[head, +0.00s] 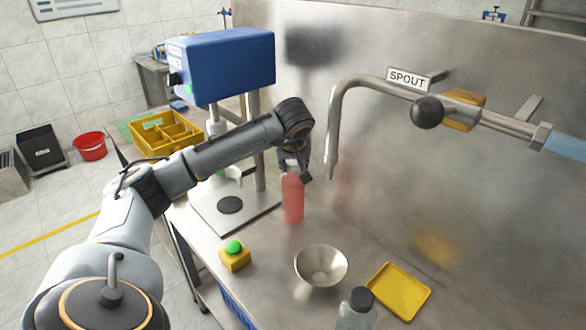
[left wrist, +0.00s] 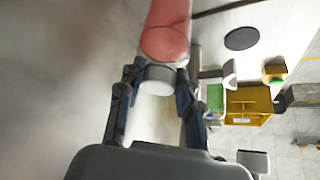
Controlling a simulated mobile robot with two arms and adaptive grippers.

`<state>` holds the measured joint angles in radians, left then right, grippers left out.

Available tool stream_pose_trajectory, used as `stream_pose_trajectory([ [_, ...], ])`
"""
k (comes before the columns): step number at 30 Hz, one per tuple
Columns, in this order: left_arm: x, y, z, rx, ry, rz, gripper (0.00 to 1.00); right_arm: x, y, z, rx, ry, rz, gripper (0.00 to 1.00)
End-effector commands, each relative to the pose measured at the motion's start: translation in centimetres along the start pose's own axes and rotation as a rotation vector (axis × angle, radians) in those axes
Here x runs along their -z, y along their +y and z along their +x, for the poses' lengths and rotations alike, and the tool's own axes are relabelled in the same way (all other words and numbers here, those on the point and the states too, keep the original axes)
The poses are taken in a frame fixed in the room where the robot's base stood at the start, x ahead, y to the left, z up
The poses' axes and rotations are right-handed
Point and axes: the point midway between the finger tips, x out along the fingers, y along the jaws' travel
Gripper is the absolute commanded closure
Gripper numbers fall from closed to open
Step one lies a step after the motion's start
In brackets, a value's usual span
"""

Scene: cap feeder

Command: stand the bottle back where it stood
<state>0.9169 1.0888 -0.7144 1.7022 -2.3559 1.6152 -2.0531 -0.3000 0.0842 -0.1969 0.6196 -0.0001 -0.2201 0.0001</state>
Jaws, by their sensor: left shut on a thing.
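The bottle (head: 292,200) is red-pink with a pale cap and hangs upright below my left gripper (head: 295,168) in the head view. In the left wrist view, the fingers of my left gripper (left wrist: 156,92) are closed around the pale cap end of the bottle (left wrist: 166,35). The bottle's base is just right of the capping machine's base plate (head: 205,213). I cannot tell whether it touches the steel bench (head: 262,268) or is slightly above it. My right gripper is not in view.
The blue-headed machine (head: 228,65) stands behind my left arm. The spout (head: 333,130) hangs to the bottle's right. A green button box (head: 234,256), steel bowl (head: 321,266), yellow tray (head: 398,291) and black-capped clear bottle (head: 357,310) stand nearer. A yellow crate (head: 165,136) is behind.

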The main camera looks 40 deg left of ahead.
Motion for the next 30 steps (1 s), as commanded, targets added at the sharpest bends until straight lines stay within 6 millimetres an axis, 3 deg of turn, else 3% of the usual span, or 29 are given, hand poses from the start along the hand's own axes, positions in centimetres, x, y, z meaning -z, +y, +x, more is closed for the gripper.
stream_pose_trajectory([
  [6, -0.8, 0.0, 1.3, -0.001, 0.004, -0.003, 1.0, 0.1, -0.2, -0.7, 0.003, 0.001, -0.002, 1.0],
  [17, -1.0, 0.0, 1.7, -0.002, 0.005, -0.003, 1.0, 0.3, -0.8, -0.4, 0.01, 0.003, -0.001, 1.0],
  [18, -1.1, -0.1, 1.7, 0.0, 0.001, -0.001, 0.57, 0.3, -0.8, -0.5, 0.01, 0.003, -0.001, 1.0],
  [20, -1.1, -0.1, 1.7, 0.0, 0.001, -0.001, 0.45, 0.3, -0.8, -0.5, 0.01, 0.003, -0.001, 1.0],
  [30, -1.0, -0.1, 1.5, 0.0, 0.001, -0.001, 0.41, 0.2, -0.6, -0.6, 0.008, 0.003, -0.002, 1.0],
])
